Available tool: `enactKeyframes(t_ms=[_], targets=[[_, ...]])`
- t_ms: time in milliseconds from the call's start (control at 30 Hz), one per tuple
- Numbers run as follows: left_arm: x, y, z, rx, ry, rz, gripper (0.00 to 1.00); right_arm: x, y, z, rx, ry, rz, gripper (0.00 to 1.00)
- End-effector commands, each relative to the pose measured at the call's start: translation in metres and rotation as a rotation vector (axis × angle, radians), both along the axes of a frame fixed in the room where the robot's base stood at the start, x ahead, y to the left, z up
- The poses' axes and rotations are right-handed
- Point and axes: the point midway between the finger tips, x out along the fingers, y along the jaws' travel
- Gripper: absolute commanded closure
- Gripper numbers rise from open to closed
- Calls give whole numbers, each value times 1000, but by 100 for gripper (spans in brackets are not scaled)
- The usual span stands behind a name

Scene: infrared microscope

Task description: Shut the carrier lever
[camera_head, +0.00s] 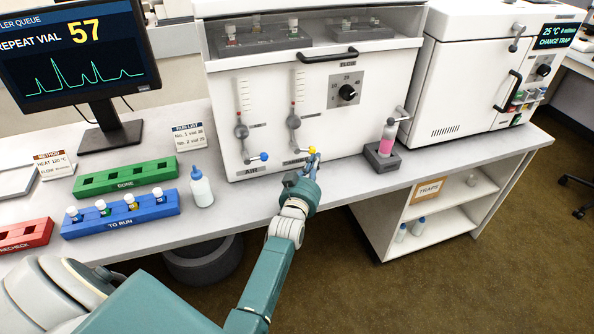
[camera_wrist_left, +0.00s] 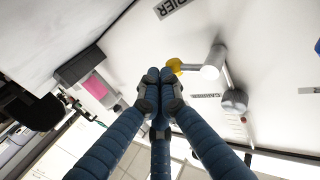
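The carrier lever shows as a small arm with a yellow knob (camera_head: 312,150) low on the white cabinet's front. In the left wrist view its yellow knob (camera_wrist_left: 174,66) sits on a light cylindrical stem, close to a partly cut-off label ending in "RIER". My left gripper (camera_head: 314,160) is right at the knob in the head view. In the wrist view the left gripper's dark fingertips (camera_wrist_left: 160,76) are drawn together just beside the knob. I see nothing between them; whether they touch the knob I cannot tell. My right gripper is not in view.
A blue-knobbed lever (camera_head: 263,157) marked AIR is to the left. A grey stand (camera_head: 382,158) with a pink-filled tube is to the right. A white bottle (camera_head: 201,188) and a blue vial rack (camera_head: 120,215) stand on the bench to the left.

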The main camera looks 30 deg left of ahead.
Motion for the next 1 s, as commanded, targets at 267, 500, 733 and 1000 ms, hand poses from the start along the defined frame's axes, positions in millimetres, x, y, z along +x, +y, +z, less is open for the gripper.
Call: enactKeyframes(t_ms=[267,500,733,1000], targets=[[-35,-9,2,2,-3,1,100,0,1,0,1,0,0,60],[-68,-18,3,1,-4,1,100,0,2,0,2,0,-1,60],[-75,-20,4,0,-4,0,100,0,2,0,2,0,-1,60],[-75,-20,3,0,-4,0,100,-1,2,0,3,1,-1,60]])
